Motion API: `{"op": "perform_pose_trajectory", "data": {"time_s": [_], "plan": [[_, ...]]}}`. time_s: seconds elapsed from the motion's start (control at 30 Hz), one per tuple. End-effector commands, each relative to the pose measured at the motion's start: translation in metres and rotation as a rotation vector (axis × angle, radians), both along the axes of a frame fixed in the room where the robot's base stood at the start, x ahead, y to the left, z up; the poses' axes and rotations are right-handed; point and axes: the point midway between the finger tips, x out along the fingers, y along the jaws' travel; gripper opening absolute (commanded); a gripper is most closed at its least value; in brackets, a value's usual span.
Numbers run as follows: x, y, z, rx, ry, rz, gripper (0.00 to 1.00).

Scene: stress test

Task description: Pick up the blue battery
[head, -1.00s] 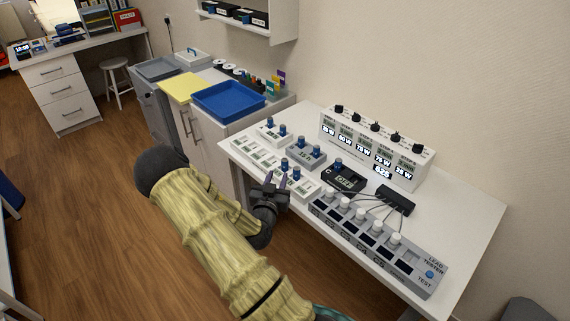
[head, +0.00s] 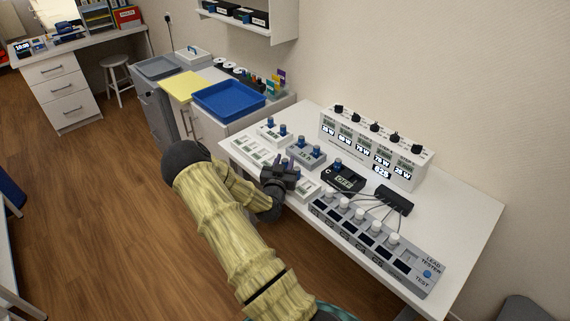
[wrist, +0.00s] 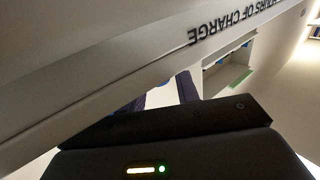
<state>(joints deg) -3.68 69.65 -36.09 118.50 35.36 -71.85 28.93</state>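Several blue-topped batteries stand on the white bench (head: 460,205). Two (head: 276,126) are in a white holder at the back left, two (head: 308,145) in a grey holder, and one (head: 337,162) on a black unit. Which one the task means is not clear. My gripper (head: 287,162) is over the front left of the bench, by the white front holder (head: 306,189). The two batteries there are hidden behind it. In the wrist view its two dark fingers (wrist: 165,92) look apart, with no battery visible between them.
A grey lead tester (head: 370,238) with white knobs runs along the front edge. A black block with wires (head: 394,199) lies behind it. A white panel with displays (head: 375,148) stands at the back. A blue tray (head: 228,99) is on the cabinet to the left.

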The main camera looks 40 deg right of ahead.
Motion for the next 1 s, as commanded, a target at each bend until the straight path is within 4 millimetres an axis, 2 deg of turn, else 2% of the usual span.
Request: {"op": "perform_pose_trajectory", "data": {"time_s": [0.13,0.6,0.63,0.77,0.8,1.0], "plan": [[0.0055,-0.0074,-0.0004,0.0,0.001,0.0,0.31],[0.0054,-0.007,-0.0005,0.0,0.001,0.0,0.31],[0.0053,-0.007,-0.0005,0.0,0.001,0.0,0.29],[0.0054,-0.007,-0.0005,0.0,0.001,0.0,0.04],[0.0054,-0.007,-0.0005,0.0,0.001,0.0,0.0],[0.0054,-0.007,-0.0002,0.0,0.001,0.0,0.0]]}}
